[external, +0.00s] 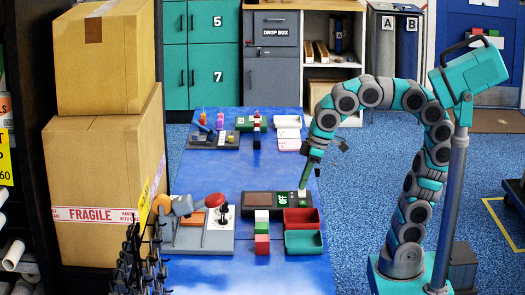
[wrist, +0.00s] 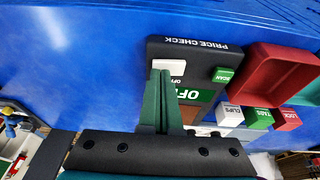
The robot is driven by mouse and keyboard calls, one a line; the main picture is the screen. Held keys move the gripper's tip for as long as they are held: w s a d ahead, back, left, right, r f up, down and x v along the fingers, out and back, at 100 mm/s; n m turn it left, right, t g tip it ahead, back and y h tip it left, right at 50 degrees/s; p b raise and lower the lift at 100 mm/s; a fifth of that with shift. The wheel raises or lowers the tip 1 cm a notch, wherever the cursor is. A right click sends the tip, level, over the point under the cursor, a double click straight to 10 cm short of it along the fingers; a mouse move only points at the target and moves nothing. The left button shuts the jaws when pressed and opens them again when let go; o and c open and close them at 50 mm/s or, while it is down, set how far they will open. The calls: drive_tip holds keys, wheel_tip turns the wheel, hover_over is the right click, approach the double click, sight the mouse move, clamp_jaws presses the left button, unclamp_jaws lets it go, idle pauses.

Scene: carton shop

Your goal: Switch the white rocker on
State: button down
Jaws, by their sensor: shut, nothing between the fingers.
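The dark price check unit (external: 256,199) lies on the blue table, and it fills the middle of the wrist view (wrist: 193,50). Its white rocker (wrist: 173,65) is at one corner, with small lettering beside it. The rocker also shows in the external view (external: 302,193). A green display reading OFF (wrist: 194,95) is on the unit, partly hidden by my fingers. My gripper (external: 303,187) points down over the rocker end, its fingers shut and empty. In the wrist view the fingertips (wrist: 161,72) overlap the rocker's edge; I cannot tell whether they touch it.
A green SCAN button (wrist: 223,75) is on the same unit. A red-knobbed lever panel (external: 217,201) is to the left.

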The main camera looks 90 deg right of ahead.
drive_tip(key=shift+d+f+y, duration=0.15)
drive_tip(key=shift+f+y, duration=0.15)
drive_tip(key=shift+y, duration=0.1)
drive_tip(key=shift+a+r, duration=0.2)
drive_tip(key=shift+a, duration=0.6)
drive_tip(key=r, duration=0.1)
drive_tip(key=r+p, duration=0.1)
drive_tip(key=r, duration=0.2)
drive_tip(key=shift+d+r+p, duration=0.2)
drive_tip(key=shift+d+p, duration=0.05)
drive_tip(key=shift+p, duration=0.1)
drive_tip(key=d+b+v, duration=0.1)
drive_tip(key=d+v, duration=0.1)
drive_tip(key=v, duration=0.7)
